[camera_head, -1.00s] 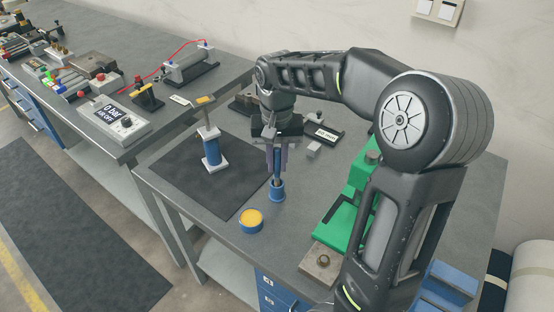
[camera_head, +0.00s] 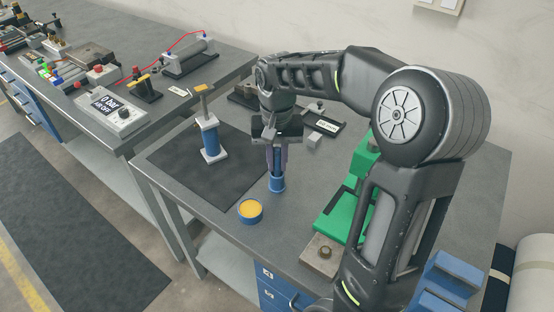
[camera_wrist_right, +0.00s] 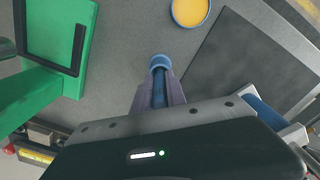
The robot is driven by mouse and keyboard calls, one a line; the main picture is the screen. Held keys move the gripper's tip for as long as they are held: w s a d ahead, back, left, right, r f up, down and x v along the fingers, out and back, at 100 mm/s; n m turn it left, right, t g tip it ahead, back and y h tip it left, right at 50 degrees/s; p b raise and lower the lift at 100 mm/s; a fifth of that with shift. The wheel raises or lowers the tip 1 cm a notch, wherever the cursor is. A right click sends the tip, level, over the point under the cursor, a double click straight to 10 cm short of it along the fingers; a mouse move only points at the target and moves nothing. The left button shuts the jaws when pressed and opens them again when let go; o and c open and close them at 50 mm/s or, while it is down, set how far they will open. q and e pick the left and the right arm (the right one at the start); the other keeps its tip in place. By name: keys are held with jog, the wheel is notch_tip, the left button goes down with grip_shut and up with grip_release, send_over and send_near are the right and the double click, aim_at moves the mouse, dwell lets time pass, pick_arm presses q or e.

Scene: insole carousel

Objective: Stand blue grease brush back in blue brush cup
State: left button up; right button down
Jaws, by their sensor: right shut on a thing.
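My right gripper (camera_head: 277,165) points down over the blue brush cup (camera_head: 277,184) on the grey bench. It is shut on the blue grease brush (camera_head: 277,160), which is upright between the fingers. The brush's lower end meets the cup's mouth and seems to be inside it; how deep is hidden. In the right wrist view the fingers (camera_wrist_right: 158,97) hold the blue brush (camera_wrist_right: 159,94), lined up with the cup (camera_wrist_right: 160,62). My left gripper is not in view.
A blue tin with yellow grease (camera_head: 250,211) stands close to the cup, at front left. A green press (camera_head: 345,205) stands to the right. A blue and white upright device (camera_head: 210,140) stands on a dark mat (camera_head: 185,165). Small parts lie behind the gripper.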

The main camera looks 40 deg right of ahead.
aim_at(277, 148)
jog(key=c, duration=1.3)
grip_release()
jog(key=shift+r, duration=0.15)
notch_tip(277, 148, up, 8)
jog(key=shift+f, duration=0.2)
